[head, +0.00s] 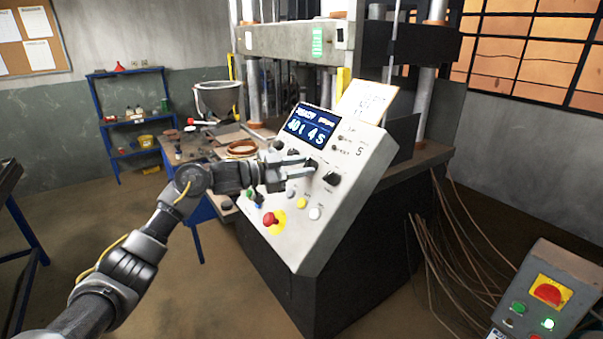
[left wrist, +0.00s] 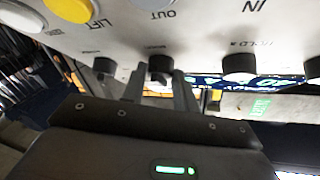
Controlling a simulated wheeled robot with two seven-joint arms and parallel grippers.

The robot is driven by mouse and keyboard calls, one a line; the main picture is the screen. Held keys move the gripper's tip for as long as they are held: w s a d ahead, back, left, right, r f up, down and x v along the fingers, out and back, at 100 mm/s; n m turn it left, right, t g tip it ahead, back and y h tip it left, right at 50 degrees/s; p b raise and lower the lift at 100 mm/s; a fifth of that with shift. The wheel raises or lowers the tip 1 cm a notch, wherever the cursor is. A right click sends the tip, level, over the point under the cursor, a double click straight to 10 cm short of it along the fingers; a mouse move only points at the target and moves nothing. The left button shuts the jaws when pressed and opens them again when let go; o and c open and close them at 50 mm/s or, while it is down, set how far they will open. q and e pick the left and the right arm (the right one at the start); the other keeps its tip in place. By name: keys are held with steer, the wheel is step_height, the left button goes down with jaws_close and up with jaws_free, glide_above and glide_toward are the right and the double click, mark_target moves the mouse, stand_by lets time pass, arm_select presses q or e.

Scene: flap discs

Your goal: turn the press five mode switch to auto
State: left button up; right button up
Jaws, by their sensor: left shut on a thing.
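The press control panel (head: 347,190) is a sloped grey box marked 5, with a blue lit display (head: 313,129). My left gripper (head: 311,167) reaches it from the left, its fingers along the row of black knobs. In the left wrist view the two fingers (left wrist: 160,88) are shut around a black mode switch knob (left wrist: 160,66), whose small label is upside down and blurred. The fingers hide part of the knob, and I cannot read which position it points to. My right gripper is out of view.
Another black knob (head: 333,178) sits just right of my fingers. Below are a red emergency button (head: 270,218) on yellow, a yellow button (head: 302,203) and a white button (head: 315,213). A separate control box (head: 548,290) stands at lower right near loose cables (head: 450,245).

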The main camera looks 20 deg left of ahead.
arm_select(q)
steer(key=shift+w+a+m+g+h+b, duration=0.1)
steer(key=shift+m+g+h+b, duration=0.3)
steer(key=shift+m+g, duration=0.55)
steer(key=shift+r+m, duration=0.1)
steer(key=shift+m, duration=0.15)
steer(key=o, duration=1)
steer(key=shift+c, duration=0.2)
steer(key=shift+a+b, duration=0.25)
steer(key=shift+b, duration=0.05)
steer(key=b+v, duration=0.4)
steer(key=v, duration=0.6)
steer(key=shift+s, duration=0.2)
